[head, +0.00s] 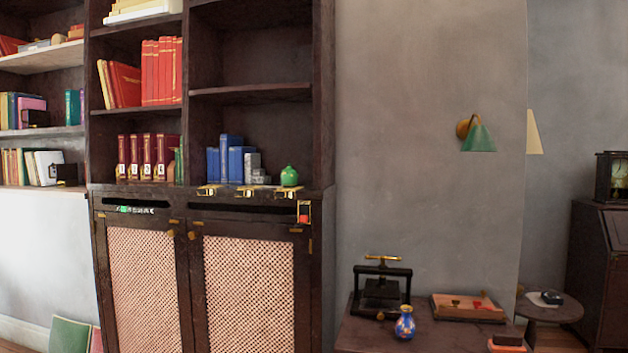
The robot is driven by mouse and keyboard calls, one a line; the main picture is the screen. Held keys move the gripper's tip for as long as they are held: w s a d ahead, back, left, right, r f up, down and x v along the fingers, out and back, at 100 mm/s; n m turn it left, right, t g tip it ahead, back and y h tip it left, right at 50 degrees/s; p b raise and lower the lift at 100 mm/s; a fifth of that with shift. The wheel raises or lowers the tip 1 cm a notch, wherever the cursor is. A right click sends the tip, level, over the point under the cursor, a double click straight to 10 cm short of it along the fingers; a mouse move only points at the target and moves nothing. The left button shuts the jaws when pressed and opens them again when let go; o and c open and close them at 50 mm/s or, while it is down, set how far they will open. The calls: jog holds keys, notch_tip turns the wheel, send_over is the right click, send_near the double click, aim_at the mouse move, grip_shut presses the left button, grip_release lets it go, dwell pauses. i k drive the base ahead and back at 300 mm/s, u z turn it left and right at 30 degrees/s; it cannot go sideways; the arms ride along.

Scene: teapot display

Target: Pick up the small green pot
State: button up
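A small round green pot (289,176) with a short neck stands upright at the right end of the bookcase's cabinet ledge. It is in the head view, right of several blue and grey books (231,162). Small gold-coloured items sit on the ledge just left of the pot. Nothing covers the pot. My gripper is not in view.
The dark bookcase (324,95) stands on the left, with lattice cabinet doors (248,295) below. A low dark table (362,337) at lower right holds a black press (381,290), a blue vase (405,323) and a wooden box (467,307). A green wall lamp (478,138) juts from the wall.

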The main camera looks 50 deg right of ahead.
aim_at(289, 175)
jog(key=u, duration=0.15)
jog(key=i, duration=0.9)
jog(key=z, duration=0.05)
